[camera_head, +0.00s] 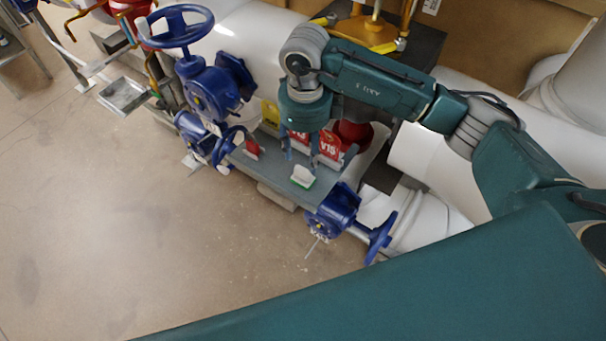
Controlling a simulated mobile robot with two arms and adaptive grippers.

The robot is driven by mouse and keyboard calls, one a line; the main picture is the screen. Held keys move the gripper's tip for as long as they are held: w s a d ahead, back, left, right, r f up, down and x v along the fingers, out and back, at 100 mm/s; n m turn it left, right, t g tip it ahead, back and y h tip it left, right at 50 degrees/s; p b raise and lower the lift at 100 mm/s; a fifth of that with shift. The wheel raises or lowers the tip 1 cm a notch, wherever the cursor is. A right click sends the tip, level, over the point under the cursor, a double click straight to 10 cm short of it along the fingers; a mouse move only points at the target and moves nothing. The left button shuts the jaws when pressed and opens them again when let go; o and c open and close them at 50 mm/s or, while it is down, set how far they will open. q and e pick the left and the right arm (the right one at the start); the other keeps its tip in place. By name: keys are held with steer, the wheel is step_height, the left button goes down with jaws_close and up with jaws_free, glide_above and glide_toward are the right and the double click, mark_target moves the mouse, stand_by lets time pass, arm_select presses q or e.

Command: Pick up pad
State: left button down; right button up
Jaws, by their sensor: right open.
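The pad (302,176) looks like a small white block with a green base. It rests on a grey shelf (268,172), near the shelf's front right part. My right gripper (301,159) points down just behind and above the pad, with its two blue-green fingers apart and nothing seen between them. Whether the fingertips touch the shelf is too small to tell. My left gripper is not in view.
Red V15 tags (330,150) stand right behind my right gripper. A small red item (252,148) sits left on the shelf. Blue valves (215,88) and (338,208) flank the shelf, with large white pipes behind. The floor (130,220) in front is clear.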

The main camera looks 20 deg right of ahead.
mark_target(301, 171)
step_height(301, 171, down, 3)
steer(key=shift+f, duration=0.1)
steer(key=f+p, duration=0.1)
steer(key=f, duration=0.1)
steer(key=f+p, duration=0.1)
steer(key=f, duration=0.1)
steer(key=shift+w+a, duration=0.1)
steer(key=shift+a, duration=0.3)
steer(key=shift+f, duration=0.6)
jaws_close()
steer(key=shift+w+r, duration=0.1)
step_height(301, 171, up, 20)
steer(key=b, duration=0.3)
